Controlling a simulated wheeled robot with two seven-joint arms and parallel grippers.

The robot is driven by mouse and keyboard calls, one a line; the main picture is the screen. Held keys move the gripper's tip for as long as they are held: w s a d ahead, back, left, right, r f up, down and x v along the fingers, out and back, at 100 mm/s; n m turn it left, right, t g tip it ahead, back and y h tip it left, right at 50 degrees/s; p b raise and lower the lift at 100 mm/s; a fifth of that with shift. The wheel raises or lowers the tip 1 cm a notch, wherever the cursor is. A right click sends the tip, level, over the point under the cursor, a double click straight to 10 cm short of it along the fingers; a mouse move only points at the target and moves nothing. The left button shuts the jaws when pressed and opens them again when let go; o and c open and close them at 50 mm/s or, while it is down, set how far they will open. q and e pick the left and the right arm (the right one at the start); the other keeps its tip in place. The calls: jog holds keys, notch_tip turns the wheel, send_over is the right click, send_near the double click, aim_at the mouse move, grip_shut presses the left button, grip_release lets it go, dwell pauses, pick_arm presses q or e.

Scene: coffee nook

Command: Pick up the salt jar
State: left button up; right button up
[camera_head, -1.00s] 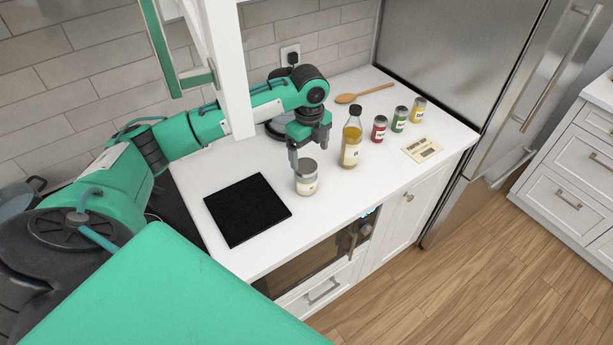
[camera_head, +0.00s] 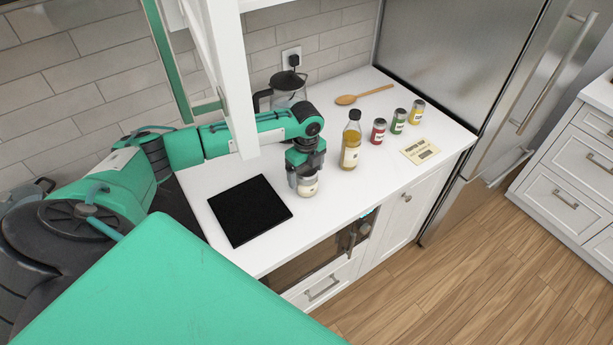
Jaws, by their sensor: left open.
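The jar (camera_head: 308,188), which I take to be the salt jar, is a short glass jar with pale contents and a label. It stands on the white counter, just right of the black mat. My left gripper (camera_head: 306,176) is directly over the jar, pointing down, with its fingers around the upper part. The jaws are open, and the gripper hides the lid. I cannot tell whether a finger touches the glass. My right gripper is not in view.
A black square mat (camera_head: 250,210) lies left of the jar. An oil bottle (camera_head: 351,140) stands close on the right. Beyond are red (camera_head: 378,131), green (camera_head: 398,121) and yellow (camera_head: 417,112) spice jars, a recipe card (camera_head: 420,151), a wooden spoon (camera_head: 363,95) and a kettle (camera_head: 287,88).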

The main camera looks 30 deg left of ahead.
pick_arm(q)
notch_tip(320, 180, down, 3)
jog(key=shift+d+r+p, duration=0.1)
jog(key=shift+p, duration=0.55)
jog(key=shift+f, duration=0.3)
jog(key=c, duration=1.3)
jog(key=shift+r, duration=0.1)
